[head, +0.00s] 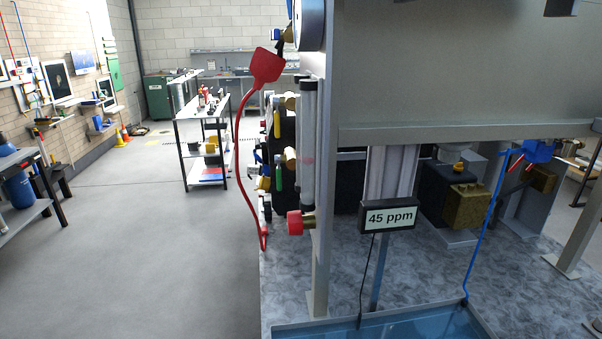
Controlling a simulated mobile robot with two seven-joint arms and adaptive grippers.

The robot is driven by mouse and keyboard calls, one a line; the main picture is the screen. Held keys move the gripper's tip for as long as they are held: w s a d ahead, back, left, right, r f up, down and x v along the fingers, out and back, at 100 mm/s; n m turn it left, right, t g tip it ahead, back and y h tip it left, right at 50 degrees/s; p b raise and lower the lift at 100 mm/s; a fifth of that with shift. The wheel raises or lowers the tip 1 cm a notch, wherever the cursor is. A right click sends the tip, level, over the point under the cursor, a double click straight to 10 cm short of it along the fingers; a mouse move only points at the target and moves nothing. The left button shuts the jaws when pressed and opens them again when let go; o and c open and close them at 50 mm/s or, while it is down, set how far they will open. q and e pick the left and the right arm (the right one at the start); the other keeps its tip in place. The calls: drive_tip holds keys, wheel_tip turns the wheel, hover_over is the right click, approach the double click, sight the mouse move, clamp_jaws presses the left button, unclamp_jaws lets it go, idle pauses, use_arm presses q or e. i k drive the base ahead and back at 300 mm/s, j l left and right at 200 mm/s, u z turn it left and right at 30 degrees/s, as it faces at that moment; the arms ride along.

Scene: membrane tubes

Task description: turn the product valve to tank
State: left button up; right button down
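Neither of my grippers is in the head view. No part in view is labelled as the product valve, so I cannot tell which one it is. A blue valve-like part (540,150) sits at the right under the big grey panel, partly cut off by the panel's lower edge. A blue tube (482,232) runs from near it down to the rim of a tank of blue water (400,322) at the bottom. A black display (388,216) reads "45 ppm". A red paddle-shaped handle (266,67) stands at the upper left of the rig, with a brass fitting beside it.
The large grey panel (450,70) blocks the upper right. A red hose (238,150) loops at the rig's left side. The floor (160,250) at left is clear. A shelf table (203,115) stands behind.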

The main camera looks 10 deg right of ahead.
sight(277, 158)
drive_tip(key=i+j+z, duration=0.1)
drive_tip(key=j+z, duration=0.15)
drive_tip(key=i+j+z, duration=0.1)
drive_tip(key=j+z, duration=0.15)
drive_tip(key=j, duration=0.15)
drive_tip(key=j+u, duration=0.35)
drive_tip(key=i+j+u, duration=0.1)
drive_tip(key=j+u, duration=0.3)
drive_tip(key=i+j+u, duration=0.15)
drive_tip(key=j+u, duration=0.2)
